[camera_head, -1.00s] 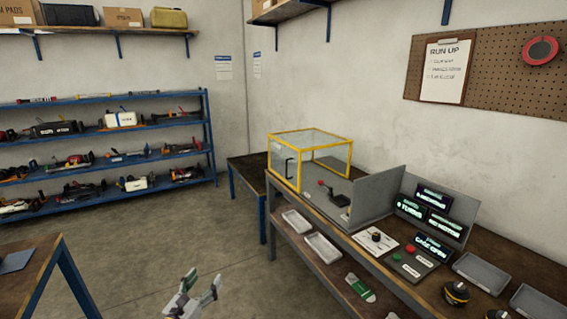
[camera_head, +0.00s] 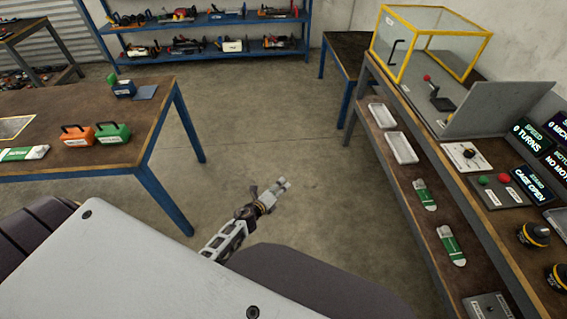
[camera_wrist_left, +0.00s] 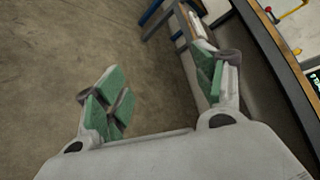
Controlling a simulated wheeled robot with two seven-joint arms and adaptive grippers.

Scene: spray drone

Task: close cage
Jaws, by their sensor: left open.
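The cage (camera_head: 432,40) is a clear box with a yellow frame and a black handle (camera_head: 392,52) on its near left side. It stands at the far end of the right-hand workbench, beside a grey panel (camera_head: 490,108). A display on the bench reads "CAGE OPEN" (camera_head: 532,184). My left gripper (camera_head: 284,184) is over the floor, left of that bench and well short of the cage. In the left wrist view its green-padded fingers (camera_wrist_left: 165,92) are spread with nothing between them. My right gripper is not in view.
The right bench (camera_head: 400,95) has a lower shelf with trays (camera_head: 402,147) and green-white packets (camera_head: 452,245). Another table (camera_head: 150,125) with small cases stands at left. Open floor lies between.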

